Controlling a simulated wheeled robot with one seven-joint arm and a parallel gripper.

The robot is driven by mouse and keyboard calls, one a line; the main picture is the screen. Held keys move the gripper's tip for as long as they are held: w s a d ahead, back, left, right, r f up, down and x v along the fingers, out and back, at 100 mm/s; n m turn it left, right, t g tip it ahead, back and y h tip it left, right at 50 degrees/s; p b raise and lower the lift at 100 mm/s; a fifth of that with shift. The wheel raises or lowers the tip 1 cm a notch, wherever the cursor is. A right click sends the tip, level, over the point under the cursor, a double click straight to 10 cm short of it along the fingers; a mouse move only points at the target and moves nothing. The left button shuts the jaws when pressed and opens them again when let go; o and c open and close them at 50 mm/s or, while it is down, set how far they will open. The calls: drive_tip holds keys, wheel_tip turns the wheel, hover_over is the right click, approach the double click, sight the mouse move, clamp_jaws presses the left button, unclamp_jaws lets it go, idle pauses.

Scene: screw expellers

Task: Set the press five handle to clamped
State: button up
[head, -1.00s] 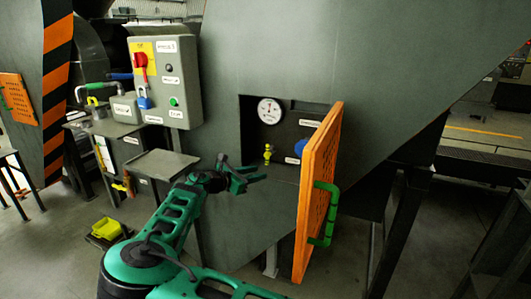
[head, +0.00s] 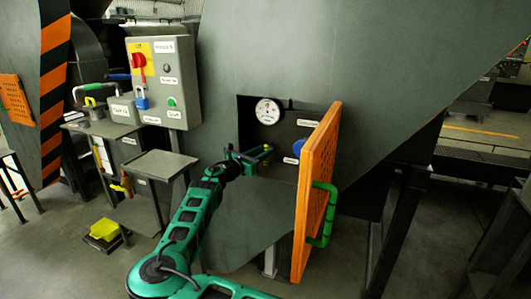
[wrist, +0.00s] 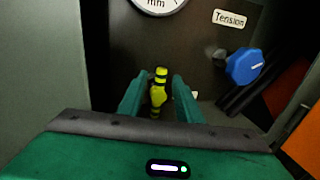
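A small yellow-green handle with dark bands (wrist: 158,92) stands upright in the recess of the grey press housing. In the wrist view my gripper (wrist: 159,84) is open, with one finger on each side of the handle and gaps between. In the head view my gripper (head: 263,152) reaches into the recess opening and mostly hides the handle. A small label behind the handle is largely covered. I cannot tell whether it reads clamped.
The orange perforated door (head: 317,195) with a green pull (head: 323,215) stands open right of the recess. A round gauge (head: 268,111) is above the handle. A blue knob (wrist: 244,66) beside a Tension label is to the right. A control box (head: 163,82) hangs left.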

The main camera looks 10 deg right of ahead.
drive_tip(key=shift+x, duration=1.05)
clamp_jaws()
drive_tip(key=shift+d, duration=0.1)
